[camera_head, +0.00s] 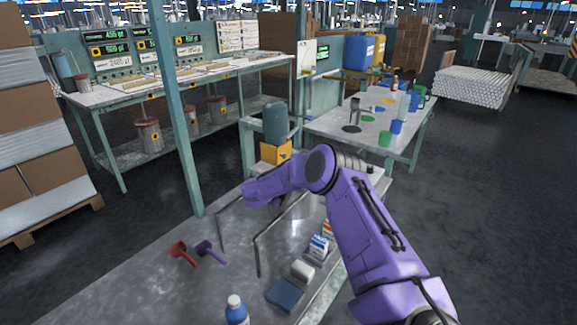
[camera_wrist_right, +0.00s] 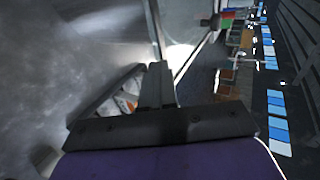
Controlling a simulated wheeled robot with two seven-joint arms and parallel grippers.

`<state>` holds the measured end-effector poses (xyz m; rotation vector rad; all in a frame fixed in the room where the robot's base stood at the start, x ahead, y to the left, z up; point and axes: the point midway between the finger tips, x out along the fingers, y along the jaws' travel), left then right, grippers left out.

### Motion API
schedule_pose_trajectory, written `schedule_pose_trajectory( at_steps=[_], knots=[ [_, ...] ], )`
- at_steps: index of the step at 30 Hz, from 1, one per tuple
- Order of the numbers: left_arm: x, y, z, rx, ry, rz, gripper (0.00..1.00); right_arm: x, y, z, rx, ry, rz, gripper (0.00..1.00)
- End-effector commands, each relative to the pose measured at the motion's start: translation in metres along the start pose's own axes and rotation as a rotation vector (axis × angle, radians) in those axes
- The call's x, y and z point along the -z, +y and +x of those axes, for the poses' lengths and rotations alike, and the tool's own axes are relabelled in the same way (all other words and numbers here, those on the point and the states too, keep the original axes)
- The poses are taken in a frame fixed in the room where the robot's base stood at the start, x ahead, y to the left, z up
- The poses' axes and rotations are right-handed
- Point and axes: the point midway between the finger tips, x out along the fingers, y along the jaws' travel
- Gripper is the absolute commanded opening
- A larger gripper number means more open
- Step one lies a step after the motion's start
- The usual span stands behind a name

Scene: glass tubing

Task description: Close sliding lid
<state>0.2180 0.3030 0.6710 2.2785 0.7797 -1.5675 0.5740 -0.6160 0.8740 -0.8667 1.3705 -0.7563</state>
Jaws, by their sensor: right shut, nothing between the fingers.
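My right gripper (camera_head: 250,194) is at the end of the purple arm, above the grey metal table at two thin bent metal bars. A pale metal bar (camera_wrist_right: 190,57) runs past the fingertips there. I cannot make out a sliding lid clearly, or tell whether the gripper touches anything. My left gripper is not in view.
A red scoop (camera_head: 182,253) and a purple scoop (camera_head: 210,252) lie on the table (camera_head: 150,285). A blue bottle (camera_head: 236,311), blue box (camera_head: 285,295), white cylinder (camera_head: 303,270) and small carton (camera_head: 319,245) stand toward the front right. A green post (camera_head: 176,110) rises at the table's far left edge.

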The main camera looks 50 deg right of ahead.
Motion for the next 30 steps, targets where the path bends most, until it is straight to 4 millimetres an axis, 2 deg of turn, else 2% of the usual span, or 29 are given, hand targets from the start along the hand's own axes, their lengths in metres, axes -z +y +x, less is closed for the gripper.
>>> schedule_pose_trajectory(
  at_steps=[4,7,12,18,23,30],
  knots=[
    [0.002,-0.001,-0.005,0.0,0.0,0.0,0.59,-0.003,0.005,-0.016,0.002,-0.004,-0.005,0.0],
    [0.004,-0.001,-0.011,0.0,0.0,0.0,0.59,-0.006,0.017,-0.04,0.003,-0.01,-0.008,0.0],
    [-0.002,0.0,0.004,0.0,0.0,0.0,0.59,-0.007,0.024,-0.088,0.003,-0.014,-0.004,0.0],
    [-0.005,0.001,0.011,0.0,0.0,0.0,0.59,-0.005,0.022,-0.128,0.002,-0.009,-0.002,0.0],
    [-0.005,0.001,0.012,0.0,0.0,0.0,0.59,-0.004,0.021,-0.14,0.002,-0.007,-0.003,0.0],
    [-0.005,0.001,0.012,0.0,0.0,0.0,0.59,-0.004,0.021,-0.141,0.002,-0.006,-0.003,0.0]
  ],
)
